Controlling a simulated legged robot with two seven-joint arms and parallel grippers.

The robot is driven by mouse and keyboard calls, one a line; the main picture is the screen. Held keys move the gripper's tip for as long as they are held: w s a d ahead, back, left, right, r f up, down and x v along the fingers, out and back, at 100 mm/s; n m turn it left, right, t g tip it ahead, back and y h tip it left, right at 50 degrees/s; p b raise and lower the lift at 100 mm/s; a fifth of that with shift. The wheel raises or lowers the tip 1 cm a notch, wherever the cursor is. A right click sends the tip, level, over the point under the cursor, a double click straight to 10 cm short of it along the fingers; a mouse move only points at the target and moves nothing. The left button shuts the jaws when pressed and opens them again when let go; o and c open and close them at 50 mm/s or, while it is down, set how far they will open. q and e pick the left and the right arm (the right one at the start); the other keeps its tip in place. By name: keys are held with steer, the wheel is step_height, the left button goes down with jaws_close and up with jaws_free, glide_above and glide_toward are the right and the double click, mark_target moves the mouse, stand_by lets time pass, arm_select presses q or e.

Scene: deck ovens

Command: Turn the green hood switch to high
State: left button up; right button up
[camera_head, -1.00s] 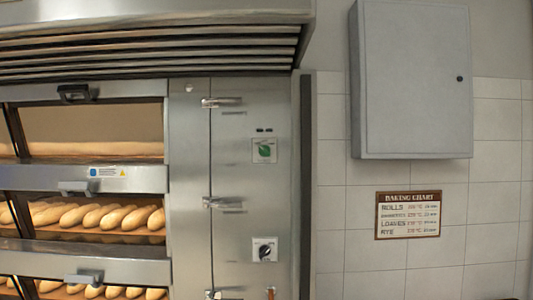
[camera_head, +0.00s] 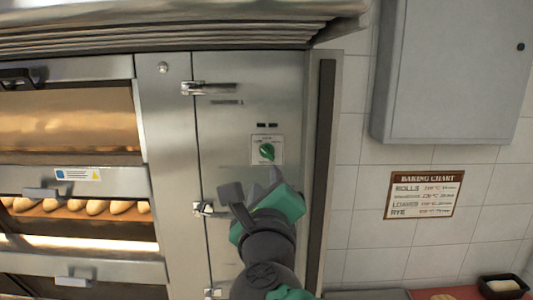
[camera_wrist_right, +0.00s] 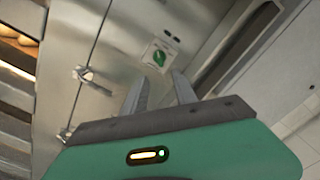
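The green hood switch (camera_head: 267,151) is a small green knob on a white plate, high on the steel panel right of the ovens. It also shows in the right wrist view (camera_wrist_right: 159,58), ahead of the fingers. My right gripper (camera_head: 254,188) is below the switch and apart from it, pointing up toward the panel. In the right wrist view its two fingers (camera_wrist_right: 161,88) stand apart with nothing between them. The knob's pointer setting is too small to read. My left gripper is not in view.
Door latches (camera_head: 208,88) stick out along the panel's left edge. Deck ovens with loaves (camera_head: 97,207) are at left, under the hood (camera_head: 180,32). A grey wall cabinet (camera_head: 450,75) and baking chart (camera_head: 424,194) are at right. A dark tin (camera_head: 502,285) is at lower right.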

mark_target(267, 156)
steer(key=w+p, duration=0.1)
steer(key=w, duration=0.4)
steer(key=w+p, duration=0.2)
steer(key=w, duration=0.2)
steer(key=w+p, duration=0.1)
steer(key=w, duration=0.4)
steer(key=shift+w+d+f, duration=0.15)
steer(key=shift+w+f, duration=0.1)
steer(key=shift+w, duration=0.05)
steer(key=shift+w+p, duration=0.4)
steer(key=shift+w, duration=0.15)
steer(key=shift+w+f, duration=0.1)
jaws_close()
steer(key=shift+f, duration=0.1)
